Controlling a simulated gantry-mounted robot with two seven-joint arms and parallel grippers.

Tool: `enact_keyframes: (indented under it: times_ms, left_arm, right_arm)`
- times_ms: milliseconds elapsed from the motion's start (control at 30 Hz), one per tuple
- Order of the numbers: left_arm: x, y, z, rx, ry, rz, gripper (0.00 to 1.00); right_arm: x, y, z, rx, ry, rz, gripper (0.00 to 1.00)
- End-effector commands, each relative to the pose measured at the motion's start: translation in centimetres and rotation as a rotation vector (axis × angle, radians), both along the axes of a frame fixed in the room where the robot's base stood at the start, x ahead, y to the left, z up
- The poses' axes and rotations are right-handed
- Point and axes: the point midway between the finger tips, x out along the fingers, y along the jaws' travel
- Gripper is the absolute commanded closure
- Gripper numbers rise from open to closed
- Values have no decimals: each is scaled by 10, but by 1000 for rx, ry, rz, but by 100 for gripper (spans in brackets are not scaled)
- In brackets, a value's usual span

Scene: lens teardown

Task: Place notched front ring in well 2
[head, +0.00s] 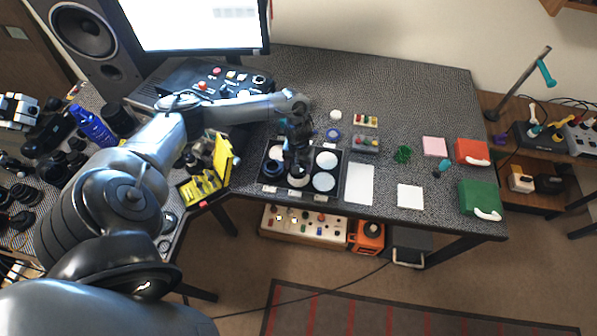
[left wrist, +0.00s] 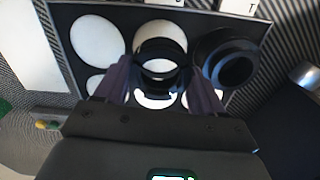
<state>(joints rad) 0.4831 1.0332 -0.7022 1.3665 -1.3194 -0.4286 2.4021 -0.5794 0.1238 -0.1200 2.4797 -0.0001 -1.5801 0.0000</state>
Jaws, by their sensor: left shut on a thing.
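The notched front ring (left wrist: 158,52) is a black ring between the fingers of my left gripper (left wrist: 165,88) in the left wrist view. A pale well floor shows through it. In the head view my left gripper (head: 298,168) points down over the middle front well of the black tray (head: 312,173); the ring is hard to make out there. The ring appears at or just above that well; I cannot tell whether it touches the floor. A dark lens barrel (head: 272,170) sits in the front left well and also shows in the left wrist view (left wrist: 232,66).
The front right well (head: 324,181) is empty with a white floor. White sheets (head: 359,184) lie right of the tray. A yellow case (head: 222,158) stands to its left. A grey box (head: 366,144) and a blue ring (head: 333,134) lie behind it.

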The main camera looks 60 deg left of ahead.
Motion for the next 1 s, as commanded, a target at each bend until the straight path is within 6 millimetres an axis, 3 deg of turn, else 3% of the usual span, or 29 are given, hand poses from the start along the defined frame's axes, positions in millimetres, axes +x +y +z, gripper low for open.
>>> enact_keyframes:
  times_ms: [400, 800, 833, 900, 1000]
  left_arm:
    - [0, 0, -40, 0, 0, 0, 80]
    - [0, 0, -43, -1, -1, 1, 80]
    - [0, 0, -43, -1, -1, 0, 28]
    - [0, 0, -43, -1, -1, 0, 21]
    - [0, 0, -43, 0, 0, 0, 21]
  right_arm:
    - [0, 0, -12, 0, -1, -1, 57]
    - [0, 1, -11, 7, 0, -4, 57]
    - [0, 2, -11, 7, 0, -4, 57]
    - [0, 2, -11, 7, 0, -5, 57]
    - [0, 2, -11, 7, 0, -5, 57]
